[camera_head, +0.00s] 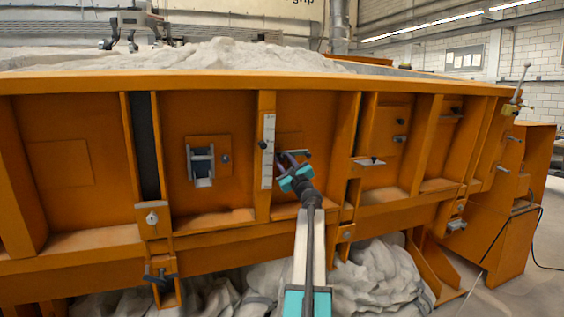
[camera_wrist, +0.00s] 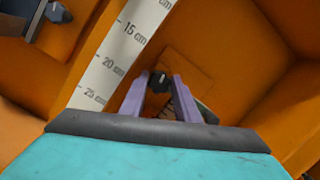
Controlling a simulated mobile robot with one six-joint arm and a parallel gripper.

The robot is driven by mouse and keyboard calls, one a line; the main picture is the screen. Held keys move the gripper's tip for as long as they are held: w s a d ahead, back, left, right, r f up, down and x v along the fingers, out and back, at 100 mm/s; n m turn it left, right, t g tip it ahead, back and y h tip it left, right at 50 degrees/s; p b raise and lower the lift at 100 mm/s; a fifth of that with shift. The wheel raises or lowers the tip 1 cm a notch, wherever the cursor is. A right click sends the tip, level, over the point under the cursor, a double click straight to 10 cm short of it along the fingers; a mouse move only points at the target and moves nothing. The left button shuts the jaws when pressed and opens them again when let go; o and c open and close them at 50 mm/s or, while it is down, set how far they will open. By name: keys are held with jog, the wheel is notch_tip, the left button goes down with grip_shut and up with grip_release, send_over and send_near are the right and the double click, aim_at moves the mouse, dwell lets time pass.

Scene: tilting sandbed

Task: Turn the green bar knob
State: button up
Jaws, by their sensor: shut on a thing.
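My gripper (camera_head: 287,165) reaches the orange front wall of the sandbed, just right of the white scale strip. In the wrist view its two purple fingers (camera_wrist: 160,88) are shut on a small dark knob (camera_wrist: 158,78) on a square orange plate. The knob looks black or very dark, and I see no clear green on it. The fingers and the teal gripper body hide much of it. A dark bar end (camera_wrist: 206,114) shows right of the right finger; I cannot tell whether it belongs to the knob.
The white centimetre scale (camera_head: 268,150) is close on the left. A metal bracket (camera_head: 201,160) is on the panel further left. Orange ribs (camera_head: 345,150) stand out on the right, with a latch (camera_head: 370,162) beyond. Pale sand (camera_head: 230,55) fills the bed above.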

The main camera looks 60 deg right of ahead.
jog(key=shift+w+a+r, duration=0.1)
jog(key=shift+w+r, duration=0.05)
jog(key=o, duration=1)
jog(key=shift+c, duration=0.2)
jog(key=v, duration=1.4)
jog(key=shift+b, duration=0.3)
